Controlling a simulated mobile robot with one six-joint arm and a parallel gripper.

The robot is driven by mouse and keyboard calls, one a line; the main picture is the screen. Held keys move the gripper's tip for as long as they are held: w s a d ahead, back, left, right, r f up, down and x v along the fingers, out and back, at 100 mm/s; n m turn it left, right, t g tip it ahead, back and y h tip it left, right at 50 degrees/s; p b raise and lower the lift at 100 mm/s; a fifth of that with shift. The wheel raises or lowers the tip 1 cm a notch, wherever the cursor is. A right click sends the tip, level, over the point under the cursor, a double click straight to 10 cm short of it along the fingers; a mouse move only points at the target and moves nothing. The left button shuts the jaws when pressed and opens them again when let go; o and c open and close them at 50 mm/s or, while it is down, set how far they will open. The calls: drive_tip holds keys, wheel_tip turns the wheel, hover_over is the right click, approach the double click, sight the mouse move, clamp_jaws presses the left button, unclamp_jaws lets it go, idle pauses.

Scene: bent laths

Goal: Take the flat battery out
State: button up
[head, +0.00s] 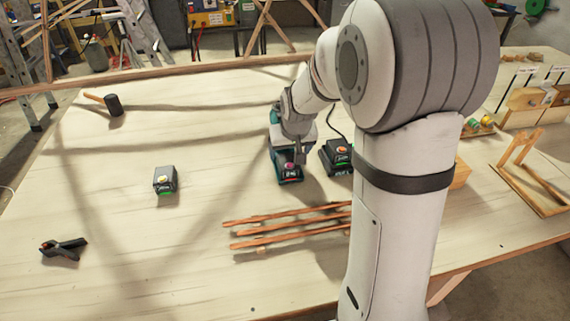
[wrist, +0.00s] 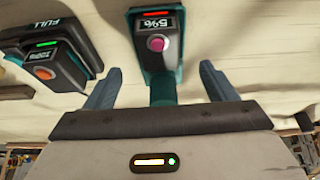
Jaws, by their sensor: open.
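The flat battery (wrist: 157,45) is a dark block in the foot of a teal tool (wrist: 172,85). It has a magenta button, a red light and a display that seems to read 5%. In the head view, the battery (head: 290,177) faces the near side of the table, at the foot of the teal tool (head: 275,150). My gripper (wrist: 159,82) is open, its two blue-grey fingers apart on either side of the tool, short of the battery's button. In the head view, my gripper (head: 298,155) is just above the tool and hides part of it.
A black charger (head: 338,157) holding a battery marked FULL, with a green light, stands close beside the tool. Another block (head: 165,180) with a green light lies left. Wooden laths (head: 285,229) lie in front. A clamp (head: 63,249) and mallet (head: 113,105) are farther left.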

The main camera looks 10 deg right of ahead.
sight(288, 161)
drive_tip(key=p+x, duration=0.1)
drive_tip(key=x, duration=0.5)
drive_tip(key=shift+w+d+f, duration=0.1)
drive_tip(key=shift+f, duration=0.15)
drive_tip(key=shift+c, duration=0.2)
drive_tip(key=shift+r, duration=0.1)
drive_tip(key=c, duration=1.3)
